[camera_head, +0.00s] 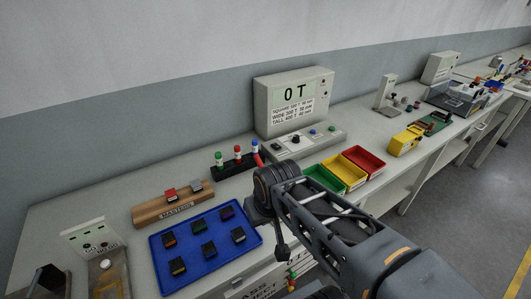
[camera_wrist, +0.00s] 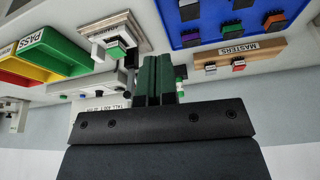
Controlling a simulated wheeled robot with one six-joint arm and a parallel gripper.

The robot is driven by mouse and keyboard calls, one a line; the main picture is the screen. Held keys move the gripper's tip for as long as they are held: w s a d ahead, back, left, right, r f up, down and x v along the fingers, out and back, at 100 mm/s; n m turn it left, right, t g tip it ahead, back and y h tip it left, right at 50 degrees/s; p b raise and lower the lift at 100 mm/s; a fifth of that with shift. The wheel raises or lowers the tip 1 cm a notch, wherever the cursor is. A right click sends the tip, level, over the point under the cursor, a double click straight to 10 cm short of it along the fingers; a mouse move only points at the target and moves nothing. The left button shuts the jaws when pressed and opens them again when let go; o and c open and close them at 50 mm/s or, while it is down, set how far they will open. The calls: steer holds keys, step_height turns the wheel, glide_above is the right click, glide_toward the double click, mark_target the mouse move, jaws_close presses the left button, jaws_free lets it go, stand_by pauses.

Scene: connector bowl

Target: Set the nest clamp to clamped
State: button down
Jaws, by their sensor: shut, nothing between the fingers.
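In the wrist view, a small fixture (camera_wrist: 108,34) with a pale square plate and a white block stands left of my fingers. It looks like the nest. A green piece (camera_wrist: 116,52) shows at its near end; I cannot tell if it is the clamp's handle or how the clamp is set. My gripper (camera_wrist: 159,60) has its dark green fingers together, empty, beside the fixture and apart from it in the picture. In the head view my arm covers this part of the bench, and the fixture and fingertips cannot be made out.
A blue tray (camera_head: 190,273) with several dark connectors lies left of my arm. The masters rack (camera_head: 160,212) is behind it. The display box (camera_head: 261,109) stands at the back. Green (camera_head: 321,181), yellow (camera_head: 339,168) and red (camera_head: 352,156) bins sit right of my wrist.

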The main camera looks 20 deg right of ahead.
steer(key=w+d+r+m+g+p, duration=0.2)
steer(key=w+r+m, duration=0.25)
steer(key=w, duration=0.45)
steer(key=w+d+r+m+g+p, duration=0.2)
steer(key=w+r+m, duration=0.1)
steer(key=w+r, duration=0.4)
steer(key=w+d+f+m+g+p, duration=0.1)
steer(key=w+d+m, duration=0.2)
steer(key=w, duration=0.3)
steer(key=w+d+f+m+g+p, duration=0.1)
steer(key=w+d+f+m+g, duration=0.1)
steer(key=w+m, duration=0.4)
steer(key=shift+w+d+f, duration=0.15)
steer(key=shift+w+d, duration=0.35)
steer(key=shift+d, duration=0.3)
steer(key=shift+f, duration=0.1)
glide_above(262, 164)
steer(key=f, duration=0.9)
steer(key=shift+w+d+f, duration=0.1)
steer(key=shift+d+f, duration=0.05)
steer(key=shift+d, duration=0.1)
steer(key=shift+s+d+f, duration=0.1)
steer(key=shift+s+f, duration=0.1)
steer(key=shift+s, duration=0.65)
steer(key=shift+s+d+f, duration=0.1)
steer(key=shift+s+f, duration=0.05)
steer(key=shift+s, duration=0.7)
